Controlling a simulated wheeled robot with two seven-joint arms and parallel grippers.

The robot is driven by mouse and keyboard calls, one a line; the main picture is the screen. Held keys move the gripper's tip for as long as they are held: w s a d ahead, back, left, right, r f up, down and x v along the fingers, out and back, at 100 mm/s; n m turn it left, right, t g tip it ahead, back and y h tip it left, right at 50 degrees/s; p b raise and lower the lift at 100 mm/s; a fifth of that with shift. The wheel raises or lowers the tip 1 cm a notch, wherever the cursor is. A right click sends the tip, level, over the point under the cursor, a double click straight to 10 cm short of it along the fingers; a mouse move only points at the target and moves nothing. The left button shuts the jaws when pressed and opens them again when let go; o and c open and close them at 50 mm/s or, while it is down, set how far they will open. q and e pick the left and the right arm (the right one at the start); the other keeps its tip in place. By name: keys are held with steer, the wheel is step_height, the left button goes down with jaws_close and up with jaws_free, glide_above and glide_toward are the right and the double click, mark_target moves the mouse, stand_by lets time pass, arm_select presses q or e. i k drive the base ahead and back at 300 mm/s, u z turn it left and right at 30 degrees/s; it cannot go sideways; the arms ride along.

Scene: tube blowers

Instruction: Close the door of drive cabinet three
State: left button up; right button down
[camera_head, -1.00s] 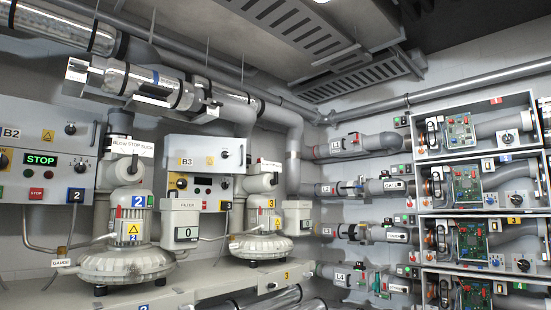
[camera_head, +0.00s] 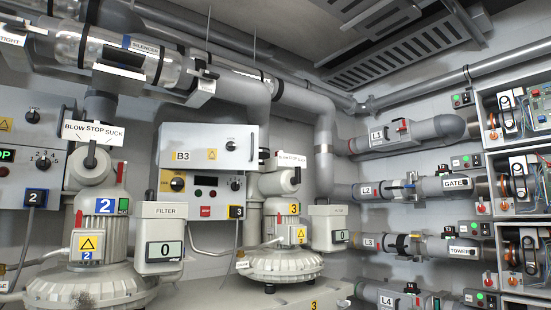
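The drive cabinets are stacked at the right edge, cut off by the frame. The third one down, taken as drive cabinet three (camera_head: 497,240), is open at the front. Its inside shows a dark round part with a copper-coloured rim (camera_head: 511,257). Its number label and its door are not in view. Neither of my grippers is in view.
Two more open cabinets sit above it, the upper one showing a green circuit board (camera_head: 543,103). Pipes L1 (camera_head: 378,142), L2 (camera_head: 382,191), L3 (camera_head: 384,243) and L4 run toward the stack. Blower 2 (camera_head: 100,240) and blower 3 (camera_head: 285,255) stand left and centre.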

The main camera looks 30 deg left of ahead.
mark_target(184, 146)
steer(key=u, duration=0.6)
steer(key=i, duration=0.9)
steer(key=u, duration=1.4)
steer(key=i, duration=0.15)
steer(key=z, duration=0.05)
